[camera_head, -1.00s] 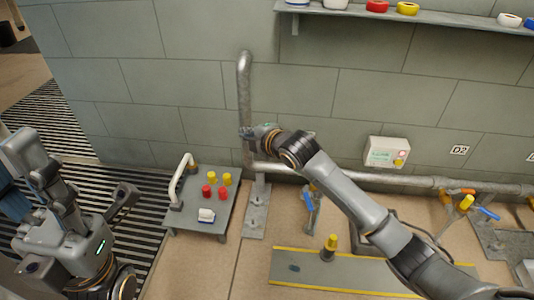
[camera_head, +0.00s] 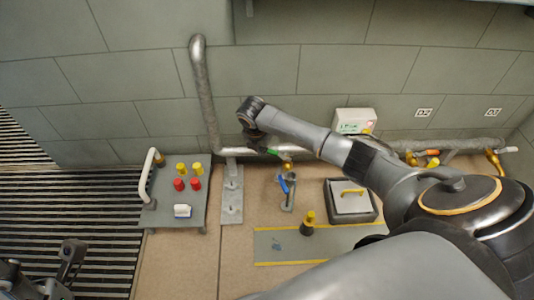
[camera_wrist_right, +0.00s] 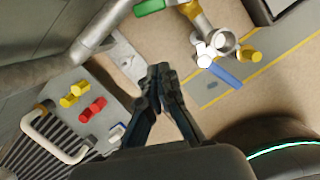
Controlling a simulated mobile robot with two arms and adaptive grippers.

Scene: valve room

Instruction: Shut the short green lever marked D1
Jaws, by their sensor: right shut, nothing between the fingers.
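The short green lever (camera_head: 273,153) sits on the wall pipe, partly hidden by my right arm in the head view. In the right wrist view the green lever (camera_wrist_right: 150,7) shows at the top edge, beside a brass fitting (camera_wrist_right: 190,9). No D1 mark can be read. My right gripper (camera_head: 257,143) is by the pipe, just left of the lever in the head view. In the right wrist view its fingers (camera_wrist_right: 158,72) are shut and empty, apart from the green lever. My left gripper (camera_head: 72,250) is at the lower left, too small to tell its state.
A blue lever (camera_head: 283,185) stands below the green one. A grey stand (camera_head: 160,215) with red and yellow knobs and a white handle is at left. A white box (camera_head: 355,121) hangs on the wall. Plates marked D2 (camera_head: 423,113) and D3 (camera_head: 492,113) are further right.

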